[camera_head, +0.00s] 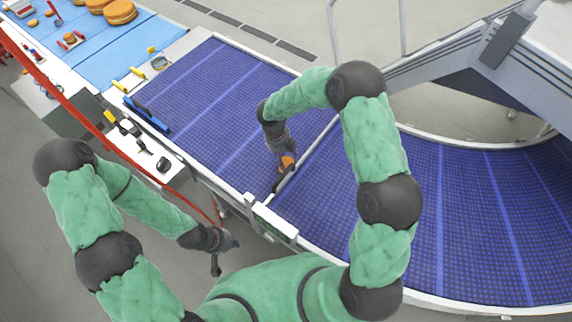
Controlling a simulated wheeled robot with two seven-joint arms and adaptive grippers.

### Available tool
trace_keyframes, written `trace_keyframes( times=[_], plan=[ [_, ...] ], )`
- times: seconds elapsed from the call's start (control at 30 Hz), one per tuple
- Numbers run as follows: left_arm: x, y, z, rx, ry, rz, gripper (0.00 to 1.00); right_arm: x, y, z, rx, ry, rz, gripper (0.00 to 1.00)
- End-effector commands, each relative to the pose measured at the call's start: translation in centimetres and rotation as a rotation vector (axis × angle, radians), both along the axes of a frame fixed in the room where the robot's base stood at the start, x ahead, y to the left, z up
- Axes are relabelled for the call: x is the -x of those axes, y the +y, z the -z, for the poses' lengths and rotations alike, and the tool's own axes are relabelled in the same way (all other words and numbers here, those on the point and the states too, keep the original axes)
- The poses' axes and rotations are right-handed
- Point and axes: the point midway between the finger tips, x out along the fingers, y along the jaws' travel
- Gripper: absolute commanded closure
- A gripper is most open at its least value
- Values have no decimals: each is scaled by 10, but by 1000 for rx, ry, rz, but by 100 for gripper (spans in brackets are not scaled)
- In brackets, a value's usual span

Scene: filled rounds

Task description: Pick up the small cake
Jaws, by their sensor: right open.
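Several golden-brown filled round cakes lie on the light blue belt at the top left; a large one (120,12) is at the right of the group. A much smaller round cake (70,38) sits nearer, among small red parts. My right gripper (280,183) is open and empty, low over the dark blue belt (190,85), far to the right of the cakes. My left gripper (226,257) hangs in front of the belt's near edge, its fingers apart and empty. Both grippers are well away from the cakes.
A red rail (75,110) runs along the near left side. A control box (274,222) stands at the belt's near edge. Yellow-handled and blue fittings (147,115) stand where the belts meet. A curved belt (480,200) lies at the right, under a grey frame.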

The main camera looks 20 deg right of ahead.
Motion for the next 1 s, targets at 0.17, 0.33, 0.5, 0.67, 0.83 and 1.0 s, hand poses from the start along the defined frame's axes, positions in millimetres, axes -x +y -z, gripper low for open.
trace_keyframes(
  times=[0.17, 0.33, 0.5, 0.67, 0.83, 1.0],
  plan=[
    [0, 0, 0, 0, -1, 0, 100, 0, -2, 11, 1, 2, -1, 31],
    [0, 0, 0, 0, -1, 0, 100, 1, -4, 34, 0, 3, 0, 31],
    [-1, 0, 1, 0, -1, 0, 100, 1, -7, 52, 0, 1, 1, 31],
    [-1, 0, 1, 0, -1, 0, 100, 1, -7, 53, 1, -1, 1, 31],
    [0, 0, 1, 0, -1, 0, 100, 1, -7, 53, 1, 0, 1, 52],
    [-1, 0, 1, 0, -1, 0, 100, 1, -7, 53, 1, 0, 0, 53]
  ],
)
